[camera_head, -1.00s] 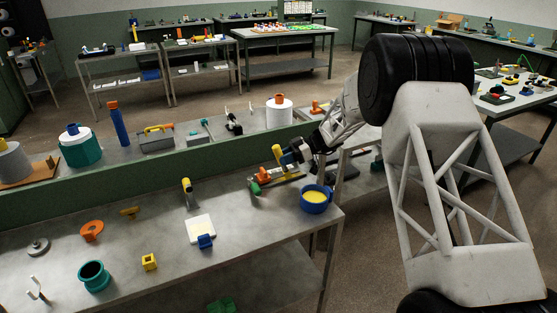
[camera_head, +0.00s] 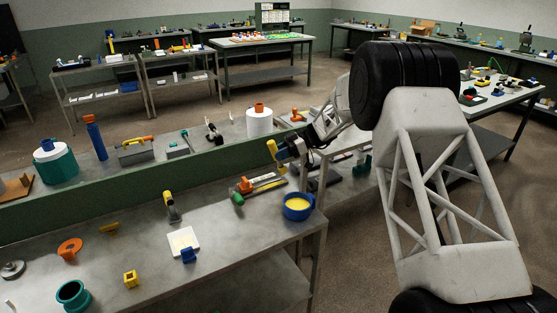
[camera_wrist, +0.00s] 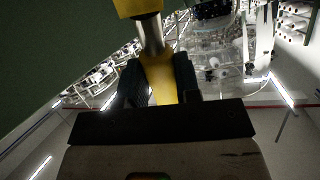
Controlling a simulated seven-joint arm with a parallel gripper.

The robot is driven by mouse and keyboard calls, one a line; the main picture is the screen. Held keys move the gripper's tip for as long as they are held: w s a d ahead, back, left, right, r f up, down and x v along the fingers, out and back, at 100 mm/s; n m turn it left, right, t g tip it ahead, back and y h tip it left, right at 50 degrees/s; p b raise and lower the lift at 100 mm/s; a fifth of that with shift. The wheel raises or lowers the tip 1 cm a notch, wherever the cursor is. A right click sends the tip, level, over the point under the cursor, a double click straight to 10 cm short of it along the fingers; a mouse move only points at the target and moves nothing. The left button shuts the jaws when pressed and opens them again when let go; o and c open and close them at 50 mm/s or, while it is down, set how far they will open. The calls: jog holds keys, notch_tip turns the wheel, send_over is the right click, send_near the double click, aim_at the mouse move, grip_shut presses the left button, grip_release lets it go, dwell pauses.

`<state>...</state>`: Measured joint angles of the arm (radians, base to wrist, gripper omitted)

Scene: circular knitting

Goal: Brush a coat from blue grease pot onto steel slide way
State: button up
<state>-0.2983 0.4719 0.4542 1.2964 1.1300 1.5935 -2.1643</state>
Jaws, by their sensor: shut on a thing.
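My gripper (camera_head: 284,151) is shut on a yellow-handled brush (camera_head: 272,150), above the back right of the near bench. In the wrist view the black fingers of the gripper (camera_wrist: 160,82) clasp the yellow handle, with a silver collar and a yellow end beyond them. The bristles cannot be made out. The blue grease pot (camera_head: 298,214) stands upright at the bench's right end with yellow grease inside, below and right of the brush, apart from it. A grey bar, apparently the steel slide way (camera_head: 270,186), lies left of the pot, with orange and green parts at its left end.
A white plate (camera_head: 183,240) with a blue block (camera_head: 189,256), a yellow-topped grey tool (camera_head: 170,206), a yellow block (camera_head: 131,279), an orange ring (camera_head: 70,249) and a teal cup (camera_head: 73,294) stand on the bench. A green wall (camera_head: 130,194) runs behind it.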

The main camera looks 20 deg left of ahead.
jog(key=shift+r, duration=2.1)
jog(key=shift+s+a, duration=0.1)
jog(key=s+a+r, duration=0.4)
jog(key=s+a, duration=0.3)
jog(key=shift+f, duration=2.45)
jog(key=shift+r, duration=0.35)
